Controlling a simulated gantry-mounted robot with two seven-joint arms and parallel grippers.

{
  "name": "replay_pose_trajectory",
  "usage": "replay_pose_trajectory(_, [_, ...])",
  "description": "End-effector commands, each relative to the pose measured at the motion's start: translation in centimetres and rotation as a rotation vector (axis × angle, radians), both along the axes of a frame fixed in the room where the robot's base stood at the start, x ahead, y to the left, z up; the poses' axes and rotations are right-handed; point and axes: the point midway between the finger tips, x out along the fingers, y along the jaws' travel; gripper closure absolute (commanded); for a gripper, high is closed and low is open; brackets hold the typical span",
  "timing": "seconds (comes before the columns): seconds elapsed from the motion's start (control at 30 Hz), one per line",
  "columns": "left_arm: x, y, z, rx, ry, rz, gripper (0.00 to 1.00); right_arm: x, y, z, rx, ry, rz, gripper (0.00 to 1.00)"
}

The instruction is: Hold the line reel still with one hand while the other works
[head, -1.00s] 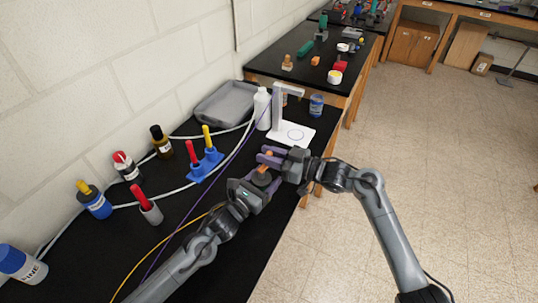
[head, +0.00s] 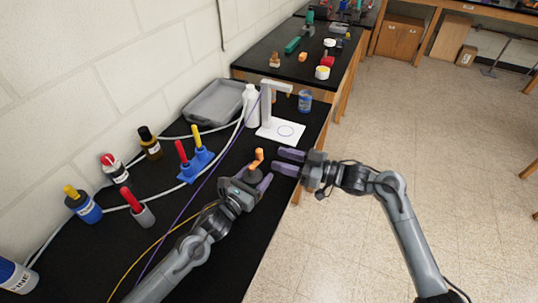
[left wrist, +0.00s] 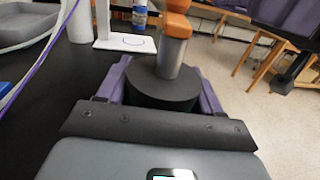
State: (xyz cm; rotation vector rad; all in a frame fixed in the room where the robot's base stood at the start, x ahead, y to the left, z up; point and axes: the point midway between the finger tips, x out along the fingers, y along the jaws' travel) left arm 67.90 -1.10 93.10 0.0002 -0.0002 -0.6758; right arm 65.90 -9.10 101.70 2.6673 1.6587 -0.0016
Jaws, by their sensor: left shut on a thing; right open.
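The line reel is a dark grey cylinder (head: 254,174) with an orange crank handle (head: 257,158) standing up from it. In the left wrist view the reel's round dark top (left wrist: 162,86) and grey post (left wrist: 170,55) sit between the purple fingers. My left gripper (head: 257,182) is shut on the reel, low over the black bench. My right gripper (head: 278,162) is open and empty, just right of the orange handle and apart from it. Part of it also shows at the upper right in the left wrist view (left wrist: 290,20).
A white stand (head: 280,130) and white bottle (head: 251,106) are behind the reel. A blue rack with markers (head: 195,165), several bottles and a grey tray (head: 213,98) stand along the wall. Cables cross the bench. The right side is open floor.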

Motion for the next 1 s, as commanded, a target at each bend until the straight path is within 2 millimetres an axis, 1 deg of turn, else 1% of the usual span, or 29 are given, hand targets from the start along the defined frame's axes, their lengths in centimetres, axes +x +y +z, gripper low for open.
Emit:
replay_pose_trajectory(0.03, [0.0,0.0,0.0,0.0,0.0,-0.001,0.69,-0.4,-0.9,-0.1,-0.002,0.001,-0.001,0.55])
replay_pose_trajectory(0.1, [0.0,0.0,0.0,-0.001,0.001,-0.001,0.69,-0.9,-1.8,-0.1,-0.002,0.0,0.0,0.55])
replay_pose_trajectory(0.3, [0.0,0.0,0.0,-0.001,0.001,-0.001,0.69,-1.7,-3.5,0.0,-0.001,0.0,0.0,0.55])
replay_pose_trajectory(0.5, [0.0,0.0,0.0,-0.001,0.001,-0.001,0.69,-2.0,-4.0,0.0,0.0,0.001,0.002,0.55])
replay_pose_trajectory(0.97, [0.0,0.0,0.0,-0.001,0.001,-0.001,0.69,-2.0,-3.9,0.0,0.0,0.0,0.001,0.55])
replay_pose_trajectory(1.0, [0.0,0.0,0.0,-0.001,0.001,-0.001,0.69,-2.0,-3.9,0.0,0.0,0.0,0.001,0.57])
